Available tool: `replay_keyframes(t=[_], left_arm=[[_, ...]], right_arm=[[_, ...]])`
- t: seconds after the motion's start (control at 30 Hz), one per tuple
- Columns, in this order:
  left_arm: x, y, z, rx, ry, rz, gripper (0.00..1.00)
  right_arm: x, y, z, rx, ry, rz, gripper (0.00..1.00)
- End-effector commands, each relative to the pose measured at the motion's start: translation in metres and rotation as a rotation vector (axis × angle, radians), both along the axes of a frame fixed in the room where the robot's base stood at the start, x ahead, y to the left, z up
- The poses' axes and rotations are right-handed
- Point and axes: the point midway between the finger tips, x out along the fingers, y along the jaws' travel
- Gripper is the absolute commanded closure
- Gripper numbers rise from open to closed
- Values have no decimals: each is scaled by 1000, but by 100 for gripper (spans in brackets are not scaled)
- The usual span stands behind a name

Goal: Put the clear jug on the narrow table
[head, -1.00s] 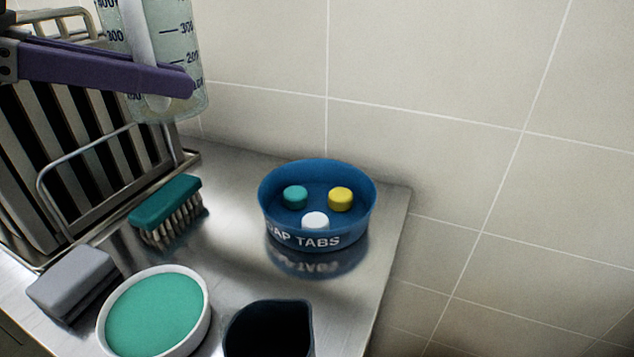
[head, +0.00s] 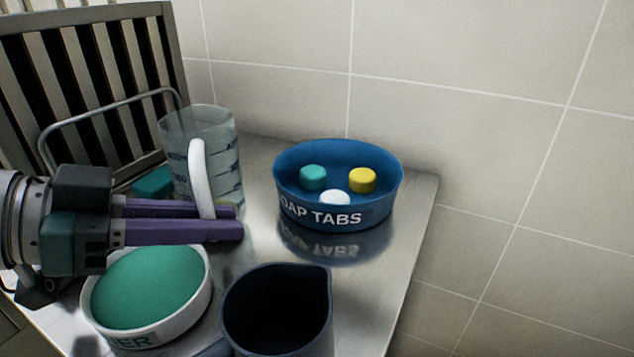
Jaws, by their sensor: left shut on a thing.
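The clear jug (head: 225,150) has dark measuring marks and a white handle (head: 198,170). It is upright over the metal table top (head: 385,290), left of the blue soap-tabs tub. My left gripper (head: 238,221) comes in from the left with purple fingers, shut on the jug's handle. The fingers hide the jug's lower part, so I cannot tell whether its base touches the metal. My right gripper is not in view.
The blue tub (head: 372,213) holds teal, yellow and white tabs. A white bowl with a green top (head: 150,285) and a dark pitcher (head: 322,318) stand in front. A dark slatted rack (head: 95,75) and a mostly hidden teal brush (head: 153,183) are at left.

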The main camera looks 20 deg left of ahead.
Motion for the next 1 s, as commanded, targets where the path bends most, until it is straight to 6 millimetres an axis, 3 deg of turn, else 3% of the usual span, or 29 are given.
replay_keyframes(t=[0.1,0.5,0.53,0.77,1.0], left_arm=[[1,0,-13,-1,-3,1,100],[0,0,-17,0,-3,-1,100],[0,0,-16,0,-1,0,81],[0,0,-16,-1,-1,0,55],[0,0,-15,-1,-1,0,53]], right_arm=[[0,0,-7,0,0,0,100],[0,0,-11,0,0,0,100],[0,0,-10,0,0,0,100],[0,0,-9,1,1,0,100],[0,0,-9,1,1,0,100]])
